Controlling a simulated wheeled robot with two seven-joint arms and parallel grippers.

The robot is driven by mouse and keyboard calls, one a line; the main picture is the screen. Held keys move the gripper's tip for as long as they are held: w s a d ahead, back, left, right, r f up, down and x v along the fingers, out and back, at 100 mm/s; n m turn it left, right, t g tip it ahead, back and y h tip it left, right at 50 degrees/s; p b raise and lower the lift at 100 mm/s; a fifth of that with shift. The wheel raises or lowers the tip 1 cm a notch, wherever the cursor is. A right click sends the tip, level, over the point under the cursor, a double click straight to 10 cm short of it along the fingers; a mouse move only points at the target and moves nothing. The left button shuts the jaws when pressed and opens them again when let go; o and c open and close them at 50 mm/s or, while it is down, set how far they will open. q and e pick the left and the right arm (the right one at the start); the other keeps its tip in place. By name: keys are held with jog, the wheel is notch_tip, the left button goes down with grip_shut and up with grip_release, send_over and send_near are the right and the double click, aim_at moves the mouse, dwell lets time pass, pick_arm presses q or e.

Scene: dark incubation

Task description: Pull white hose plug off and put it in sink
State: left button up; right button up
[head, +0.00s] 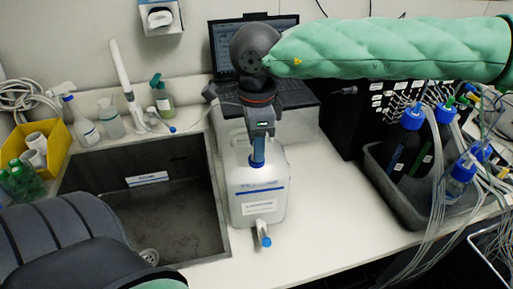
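A white plastic canister (258,203) with paper labels stands on the counter just right of the sink. A small white spout with a blue end (265,238) sticks out at its front foot. My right gripper (257,158) points down at the top of the canister. Blue parts show at its tips, and I cannot tell whether the fingers hold anything. A white piece with a blue tip (172,129) lies on the ledge behind the sink. I cannot tell which piece is the hose plug. The dark grey sink (185,225) looks empty apart from its drain. My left gripper is out of view.
A laptop (236,42) stands behind my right gripper. A grey tray (382,185) with blue-capped bottles and many tubes is at the right. Spray bottles (84,125) and a yellow bin (57,143) stand left. The counter between canister and tray is clear.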

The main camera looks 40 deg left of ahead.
dwell(0.4)
grip_shut()
jog(key=shift+r, duration=0.2)
jog(key=shift+r+b, duration=0.5)
jog(key=shift+r, duration=2.3)
